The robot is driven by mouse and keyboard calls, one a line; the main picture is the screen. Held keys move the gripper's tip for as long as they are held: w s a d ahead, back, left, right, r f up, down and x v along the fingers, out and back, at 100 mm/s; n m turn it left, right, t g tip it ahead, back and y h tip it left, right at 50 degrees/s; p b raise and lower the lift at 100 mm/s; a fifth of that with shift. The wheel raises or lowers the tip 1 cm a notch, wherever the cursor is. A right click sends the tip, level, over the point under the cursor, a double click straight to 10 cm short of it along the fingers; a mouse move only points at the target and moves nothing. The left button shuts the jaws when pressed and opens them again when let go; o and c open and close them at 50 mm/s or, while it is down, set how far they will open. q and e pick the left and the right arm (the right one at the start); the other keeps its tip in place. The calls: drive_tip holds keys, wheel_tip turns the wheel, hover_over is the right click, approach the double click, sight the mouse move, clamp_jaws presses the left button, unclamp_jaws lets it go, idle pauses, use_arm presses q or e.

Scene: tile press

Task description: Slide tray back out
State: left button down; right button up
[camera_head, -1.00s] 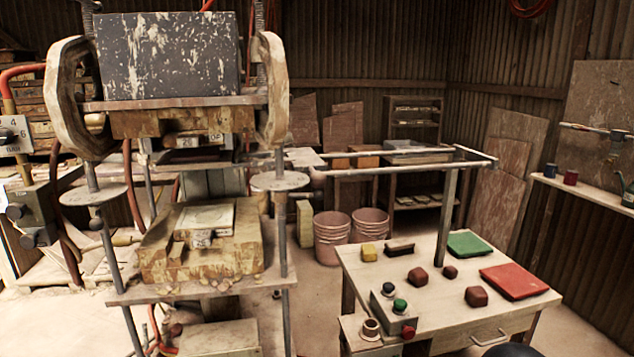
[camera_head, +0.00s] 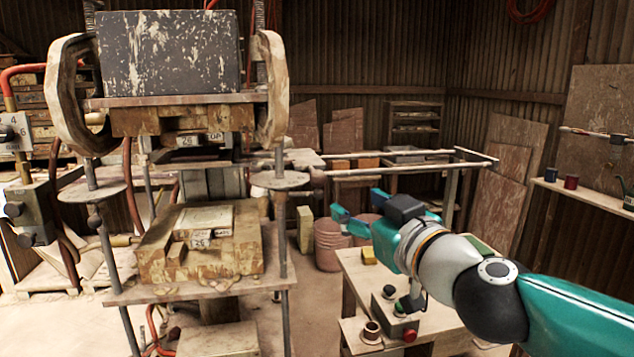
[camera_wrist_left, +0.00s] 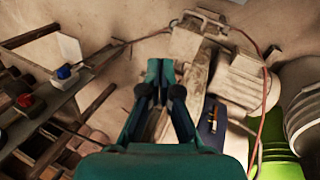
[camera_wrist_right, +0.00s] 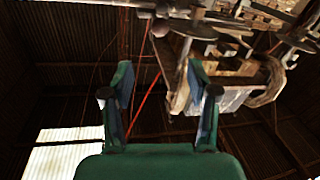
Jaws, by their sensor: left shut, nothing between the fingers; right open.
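The press (camera_head: 183,55) stands at the left in the head view. Two rails (camera_head: 405,168) run from its side to the right, joined by an end bar. I cannot clearly pick out the tray; a dark flat shape (camera_head: 193,158) sits under the upper die, and a pale flat piece (camera_head: 303,158) lies at the rails' press end. My right gripper (camera_head: 338,219) is open and empty, below the rails and right of the press; its fingers also show in the right wrist view (camera_wrist_right: 160,76). My left gripper (camera_wrist_left: 160,70) is shut and empty, outside the head view.
The lower die block (camera_head: 235,255) carries a pale tile-like slab (camera_head: 205,218). Below my right arm is a wooden table (camera_head: 352,262) with a button box (camera_head: 387,310). A pink bucket (camera_head: 327,242) stands behind my right fingers. The rails look bare.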

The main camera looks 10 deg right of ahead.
sight(322, 182)
drive_tip(key=w+a, duration=0.1)
drive_tip(key=w, duration=0.4)
drive_tip(key=w+a, duration=0.1)
drive_tip(key=w, duration=0.4)
drive_tip(key=w+a, duration=0.1)
drive_tip(key=w, duration=0.4)
drive_tip(key=shift+w+f, duration=0.2)
drive_tip(key=shift+w, duration=0.15)
drive_tip(key=shift+c, duration=0.2)
clamp_jaws()
drive_tip(key=shift+a, duration=0.15)
